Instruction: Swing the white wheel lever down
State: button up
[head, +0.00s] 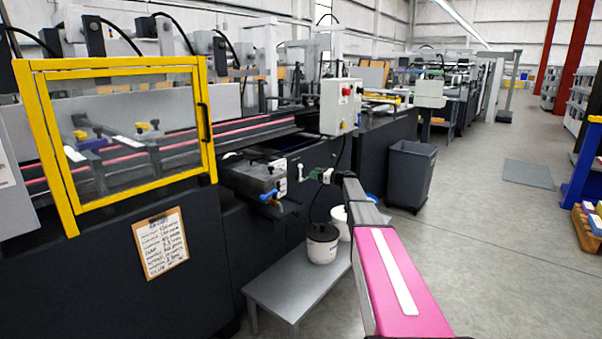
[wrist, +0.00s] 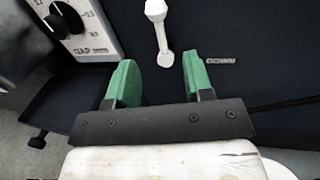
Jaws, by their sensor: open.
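The white lever (wrist: 160,35) shows in the wrist view as a short bar with a thick end at top and another near my fingertips. It lies ahead of the gap between my fingers, not clearly gripped or touched. In the head view it is a small white piece (head: 300,170) on the dark machine side, just left of my gripper (head: 314,174). My gripper (wrist: 158,68) has two green fingers, spread apart with nothing between them. I cannot tell the exact distance from the fingers to the lever.
A dial plate with a black knob (wrist: 65,20) sits left of the lever, and a small label (wrist: 221,61) right. Below stand a grey bench (head: 292,288) and a dark-topped pot (head: 322,245).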

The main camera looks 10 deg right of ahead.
jog(key=x, duration=0.8)
grip_shut()
